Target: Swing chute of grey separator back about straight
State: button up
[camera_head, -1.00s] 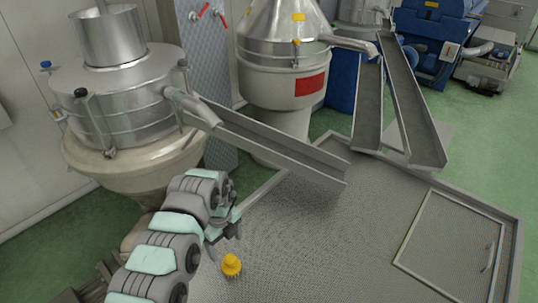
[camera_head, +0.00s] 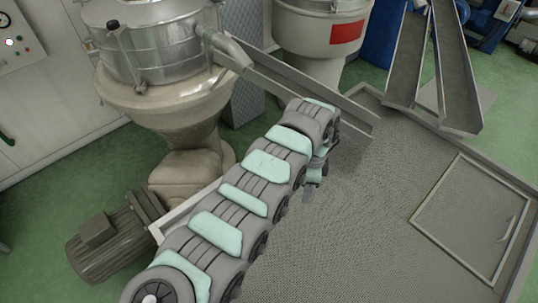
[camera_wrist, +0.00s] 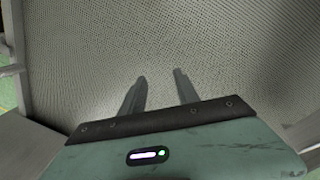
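The left separator (camera_head: 150,50) has a grey metal bowl on a cream base. Its chute (camera_head: 290,78), a grey open trough, slopes from the spout at the bowl down to the right over the mesh floor. My gripper (camera_head: 312,190) is below the chute's lower part in the head view, partly hidden by my arm. I cannot tell whether it touches the chute. In the wrist view my gripper (camera_wrist: 158,82) has its two fingers apart, with only mesh between them.
A cream separator with a red label (camera_head: 346,32) stands behind. Two more chutes (camera_head: 455,75) slope down at right. The mesh floor (camera_head: 370,220) is largely clear, with a framed hatch (camera_head: 470,215) at right. A motor (camera_head: 105,240) stands at lower left.

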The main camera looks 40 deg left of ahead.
jog(key=w+d+r+n, duration=0.1)
jog(key=d+n, duration=0.1)
jog(key=d, duration=0.5)
jog(key=w+d+r+n, duration=0.1)
jog(key=w+d+n, duration=0.1)
jog(key=d, duration=0.5)
jog(key=w+d+r+n, duration=0.1)
jog(key=d+n, duration=0.3)
jog(key=d, duration=0.2)
jog(key=shift+w+d+r+g, duration=0.2)
jog(key=shift+d+r+g, duration=0.05)
jog(key=shift+d+g, duration=0.15)
jog(key=c, duration=0.6)
jog(key=d+r+n, duration=0.1)
jog(key=d+n, duration=0.1)
jog(key=d, duration=0.3)
jog(key=s+d+r+n, duration=0.1)
jog(key=d+n, duration=0.1)
jog(key=d, duration=0.3)
jog(key=d+r+n, duration=0.1)
jog(key=d+n, duration=0.2)
jog(key=d, duration=0.2)
jog(key=shift+s+d+g+p, duration=0.3)
jog(key=shift+s+g+p, duration=0.05)
jog(key=shift+g, duration=0.05)
grip_shut()
jog(key=shift+w+a, duration=0.1)
